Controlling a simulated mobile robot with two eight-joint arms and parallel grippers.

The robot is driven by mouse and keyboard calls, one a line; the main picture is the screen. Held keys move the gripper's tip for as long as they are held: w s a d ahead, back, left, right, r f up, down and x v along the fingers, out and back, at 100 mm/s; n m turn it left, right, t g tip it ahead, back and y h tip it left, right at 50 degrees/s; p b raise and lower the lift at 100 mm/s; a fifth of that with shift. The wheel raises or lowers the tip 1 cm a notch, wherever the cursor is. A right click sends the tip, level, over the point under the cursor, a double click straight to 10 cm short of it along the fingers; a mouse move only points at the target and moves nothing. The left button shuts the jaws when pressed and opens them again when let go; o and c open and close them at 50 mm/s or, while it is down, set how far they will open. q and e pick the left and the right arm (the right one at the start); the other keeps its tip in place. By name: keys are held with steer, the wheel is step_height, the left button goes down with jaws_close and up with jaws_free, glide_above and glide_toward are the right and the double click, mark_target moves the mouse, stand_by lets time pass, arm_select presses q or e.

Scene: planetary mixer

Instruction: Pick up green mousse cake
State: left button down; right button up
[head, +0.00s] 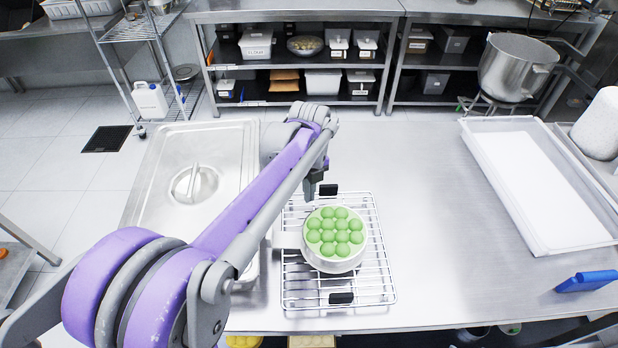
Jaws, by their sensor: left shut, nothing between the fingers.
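The green mousse cake (336,234) is round, with a top of green domes and a pale side. It sits on a wire cooling rack (383,278) on the steel table. My left arm reaches in from the left, and its gripper (310,194) is just behind and left of the cake's far edge. The gripper is dark, small in the picture and partly covered by the arm. It is shut and empty. I cannot tell how high it is above the rack. My right gripper is not in view.
A lidded steel pan (226,160) stands left of the rack, partly behind my arm. A large white-bottomed tray (530,185), a paper roll (598,125) and a blue-handled tool (587,281) are at the right. The table (440,210) is clear between rack and tray.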

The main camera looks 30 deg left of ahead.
mark_target(327, 220)
arm_select(q)
steer(key=shift+s+d+r, duration=0.15)
steer(key=shift+s+d, duration=0.25)
steer(key=shift+d, duration=0.2)
steer(key=shift+s+d+r, duration=0.15)
steer(key=shift+s+d, duration=0.25)
steer(key=shift+d, duration=0.15)
steer(key=shift+s+d+f, duration=0.1)
steer(key=shift+s+d, duration=0.1)
steer(key=shift+d, duration=0.25)
steer(key=s+d, duration=0.1)
steer(key=d, duration=0.1)
steer(key=s+d, duration=0.2)
steer(key=shift+d, duration=0.25)
steer(key=shift+w, duration=0.1)
